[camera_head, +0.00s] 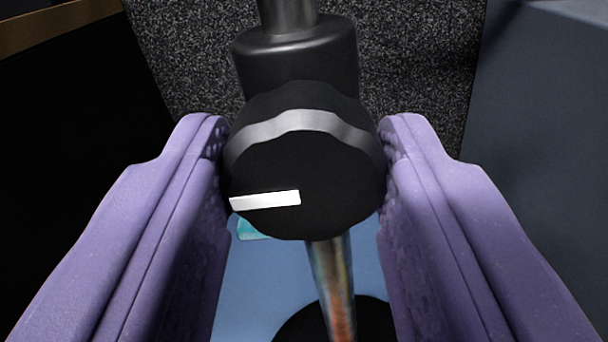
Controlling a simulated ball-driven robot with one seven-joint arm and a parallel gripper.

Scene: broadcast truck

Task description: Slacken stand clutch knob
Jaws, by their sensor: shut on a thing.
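The clutch knob (310,185) is black and round with a scalloped edge, in the middle of the view. Its white pointer line (266,200) runs from near the centre to the left edge, almost level. My gripper (304,160) has purple fingers, one on each side of the knob, shut on its rim at left and right. The stand's black clutch collar (296,58) shows behind and above the knob. The metal stand tube (334,285) runs down below the knob. The knob hides part of the collar and tube.
A black round base (290,325) lies at the tube's foot on a blue floor (255,290). A small teal thing (250,230) shows partly behind the knob. Speckled grey carpet-like wall (420,60) is behind. A grey-blue panel (550,90) stands right, a dark one (70,110) left.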

